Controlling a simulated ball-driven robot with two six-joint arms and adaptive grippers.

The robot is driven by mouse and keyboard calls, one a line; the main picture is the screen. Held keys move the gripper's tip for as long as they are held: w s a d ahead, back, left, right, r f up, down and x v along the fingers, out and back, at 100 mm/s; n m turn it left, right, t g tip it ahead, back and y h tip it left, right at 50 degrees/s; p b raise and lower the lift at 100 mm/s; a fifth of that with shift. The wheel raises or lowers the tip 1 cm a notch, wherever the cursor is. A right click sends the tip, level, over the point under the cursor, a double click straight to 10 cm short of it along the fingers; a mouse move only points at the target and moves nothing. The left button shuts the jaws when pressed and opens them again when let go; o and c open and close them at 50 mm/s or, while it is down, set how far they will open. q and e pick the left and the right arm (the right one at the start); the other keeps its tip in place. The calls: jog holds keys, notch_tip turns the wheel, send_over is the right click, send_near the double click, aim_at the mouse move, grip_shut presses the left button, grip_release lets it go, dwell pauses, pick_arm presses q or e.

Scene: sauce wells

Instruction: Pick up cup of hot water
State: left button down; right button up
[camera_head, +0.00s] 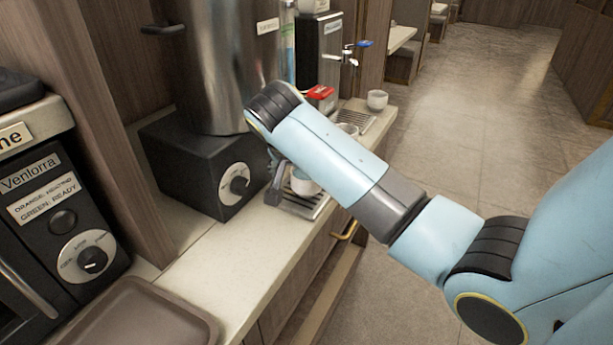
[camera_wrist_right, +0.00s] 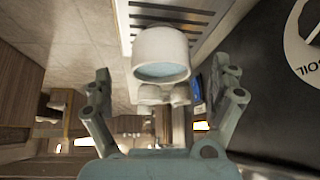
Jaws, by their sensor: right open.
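A white cup (camera_head: 304,185) stands upright on a slatted drip tray (camera_head: 318,210) below the large metal urn, partly hidden by my right arm. In the right wrist view the cup (camera_wrist_right: 162,45) shows pale blue liquid inside its rim. My right gripper (camera_wrist_right: 164,78) is open, with one finger on each side of the cup in that picture and visible gaps between. In the head view my right gripper (camera_head: 280,172) is beside the cup, mostly hidden behind my forearm. My left gripper is not in view.
The metal urn (camera_head: 228,65) stands on a black base with a dial (camera_head: 236,184). More white cups (camera_head: 377,100) stand farther along the counter, near a dispenser (camera_head: 319,48). A brown tray (camera_head: 140,318) lies at the front left. The counter (camera_head: 215,262) between is clear.

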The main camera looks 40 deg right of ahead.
aim_at(306, 178)
jog(key=x, duration=0.3)
jog(key=shift+w+f, duration=0.1)
jog(key=shift+f, duration=0.25)
jog(key=shift+c, duration=0.2)
jog(key=c, duration=1.4)
